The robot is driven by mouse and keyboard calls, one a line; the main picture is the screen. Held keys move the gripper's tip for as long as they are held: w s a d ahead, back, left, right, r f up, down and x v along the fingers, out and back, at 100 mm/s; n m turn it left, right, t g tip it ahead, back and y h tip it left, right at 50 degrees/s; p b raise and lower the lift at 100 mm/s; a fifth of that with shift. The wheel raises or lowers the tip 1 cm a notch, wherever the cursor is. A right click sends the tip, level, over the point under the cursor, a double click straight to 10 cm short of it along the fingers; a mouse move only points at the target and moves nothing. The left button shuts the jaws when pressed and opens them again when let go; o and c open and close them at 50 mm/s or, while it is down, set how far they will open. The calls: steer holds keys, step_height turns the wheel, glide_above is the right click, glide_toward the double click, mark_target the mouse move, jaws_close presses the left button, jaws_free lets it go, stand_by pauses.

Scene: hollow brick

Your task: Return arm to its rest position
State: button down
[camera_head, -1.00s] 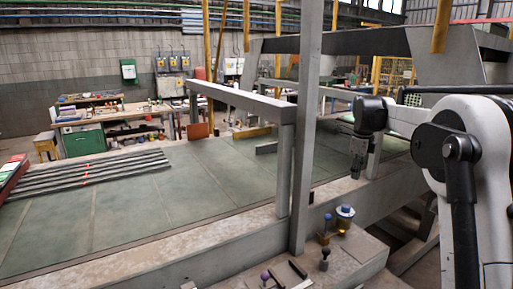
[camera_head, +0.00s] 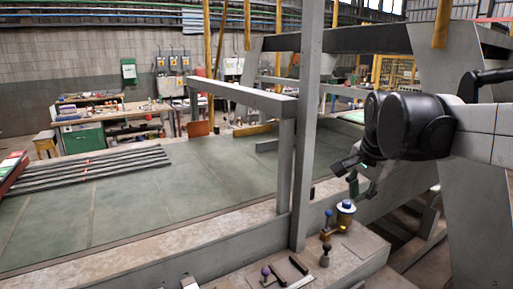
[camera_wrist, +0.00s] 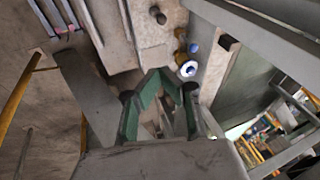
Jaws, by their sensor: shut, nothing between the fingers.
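My gripper (camera_head: 354,184) hangs below the black wrist joints of my arm, at right of centre in the head view. It is tilted and small there. In the wrist view its green-padded fingers (camera_wrist: 159,78) are shut with nothing held. A blue-and-white round container (camera_head: 345,209) stands on the ledge just below the gripper in the head view. It also shows just beyond the fingers, to their right, in the wrist view (camera_wrist: 187,69); I cannot tell the exact gap.
A grey upright post (camera_head: 308,130) and a horizontal beam (camera_head: 240,94) stand left of my arm. Knobs and small fittings (camera_head: 268,273) sit on the ledge below. Long metal bars (camera_head: 95,175) lie on the green-grey platform (camera_head: 150,215), which is otherwise largely clear.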

steer(key=s+a+f+n+t, duration=0.1)
steer(key=s+f+n, duration=0.4)
steer(key=s, duration=0.5)
steer(key=s+a+f+n+t+b, duration=0.1)
steer(key=s+a+f+n, duration=0.2)
steer(key=s+f+n, duration=0.3)
steer(key=s+f, duration=0.1)
steer(key=s, duration=0.3)
steer(key=shift+a+f+t, duration=0.15)
steer(key=shift+a+t, duration=0.05)
steer(key=shift+t, duration=0.1)
steer(key=shift+s, duration=0.1)
